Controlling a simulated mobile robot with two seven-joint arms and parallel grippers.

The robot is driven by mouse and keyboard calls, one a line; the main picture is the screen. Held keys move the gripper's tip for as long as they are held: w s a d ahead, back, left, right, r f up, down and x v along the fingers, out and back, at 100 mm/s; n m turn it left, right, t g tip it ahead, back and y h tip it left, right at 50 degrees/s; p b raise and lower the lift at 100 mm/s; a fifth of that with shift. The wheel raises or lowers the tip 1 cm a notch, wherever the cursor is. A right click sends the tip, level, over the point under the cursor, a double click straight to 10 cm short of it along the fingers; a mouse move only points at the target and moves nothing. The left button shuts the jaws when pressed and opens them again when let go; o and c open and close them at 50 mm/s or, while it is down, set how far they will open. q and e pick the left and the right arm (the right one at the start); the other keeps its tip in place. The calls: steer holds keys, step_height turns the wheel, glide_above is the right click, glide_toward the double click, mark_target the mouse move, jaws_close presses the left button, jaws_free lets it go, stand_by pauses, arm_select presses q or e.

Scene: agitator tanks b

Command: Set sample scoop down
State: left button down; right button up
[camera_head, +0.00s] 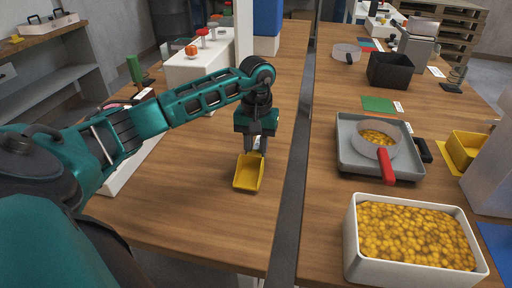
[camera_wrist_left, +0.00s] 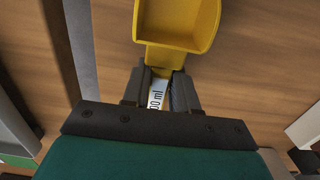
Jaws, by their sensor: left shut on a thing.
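The yellow sample scoop (camera_head: 248,173) is in my left gripper (camera_head: 256,146), over the left wooden table. In the left wrist view the scoop (camera_wrist_left: 178,22) has its open tray away from the gripper, and its handle lies between the fingers of my left gripper (camera_wrist_left: 165,88). The gripper is shut on the handle. A white label ending in "0 ml" shows between the fingers. I cannot tell whether the scoop touches the table. The scoop looks empty. My right gripper is not in view.
The left tabletop (camera_head: 205,215) is clear around the scoop. A dark gap (camera_head: 293,170) separates it from the right table. There stand a white bin of yellow granules (camera_head: 350,240), a grey tray (camera_head: 345,165) with a red-handled sieve (camera_head: 386,165), and a black box (camera_head: 390,72).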

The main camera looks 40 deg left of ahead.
mark_target(257, 145)
arm_select(q)
steer(key=shift+f, duration=0.2)
steer(key=c, duration=0.9)
jaws_free()
steer(key=shift+r, duration=0.1)
steer(key=r, duration=1.2)
steer(key=shift+w+a+r+p, duration=0.1)
steer(key=shift+w+r+p, duration=0.05)
steer(key=shift+w+p, duration=0.15)
